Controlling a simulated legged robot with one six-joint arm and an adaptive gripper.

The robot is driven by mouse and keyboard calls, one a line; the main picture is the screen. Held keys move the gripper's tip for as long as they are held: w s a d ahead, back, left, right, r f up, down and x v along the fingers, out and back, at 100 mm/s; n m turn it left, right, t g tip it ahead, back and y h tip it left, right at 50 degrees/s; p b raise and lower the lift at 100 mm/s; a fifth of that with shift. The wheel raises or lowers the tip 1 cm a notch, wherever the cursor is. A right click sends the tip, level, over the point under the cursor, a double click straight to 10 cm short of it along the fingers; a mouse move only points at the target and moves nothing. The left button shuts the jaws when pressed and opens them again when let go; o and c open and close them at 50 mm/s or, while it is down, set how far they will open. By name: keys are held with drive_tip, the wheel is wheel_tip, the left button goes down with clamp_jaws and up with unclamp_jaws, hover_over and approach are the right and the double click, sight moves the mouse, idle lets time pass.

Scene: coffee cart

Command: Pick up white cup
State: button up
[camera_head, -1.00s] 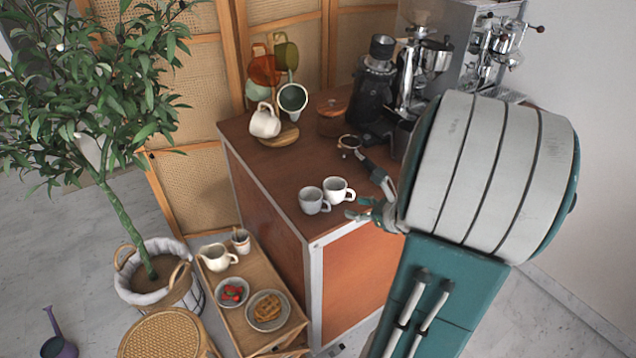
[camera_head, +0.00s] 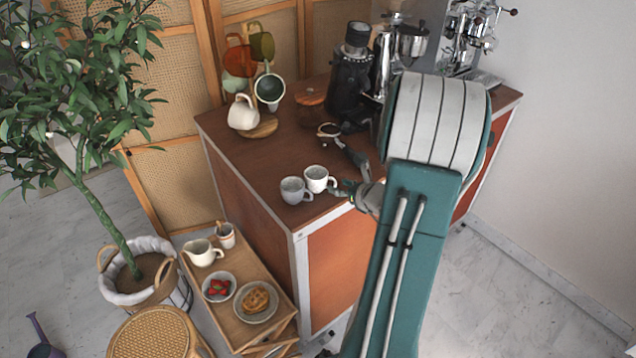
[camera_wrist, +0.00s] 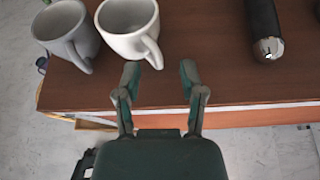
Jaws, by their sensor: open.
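The white cup (camera_head: 317,178) stands upright on the brown cart top near its front corner. A greyer cup (camera_head: 294,190) stands close beside it on the left. In the wrist view the white cup (camera_wrist: 127,24) is at the top, its handle pointing down toward my gripper, and the grey cup (camera_wrist: 66,34) is to its left. My gripper (camera_wrist: 160,72) is open and empty. Its left fingertip is close to the cup's handle; I cannot tell whether they touch. In the head view my gripper (camera_head: 342,188) is just right of the white cup, partly hidden by my arm.
A portafilter (camera_head: 347,150) lies behind the cups; its dark handle (camera_wrist: 264,28) shows in the wrist view. A cup tree (camera_head: 262,105), a grinder (camera_head: 352,75) and an espresso machine (camera_head: 462,40) stand farther back. A low wooden tray table (camera_head: 240,325) stands in front.

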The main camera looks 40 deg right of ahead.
drive_tip(key=shift+w+f, duration=0.2)
drive_tip(key=shift+w, duration=0.3)
clamp_jaws()
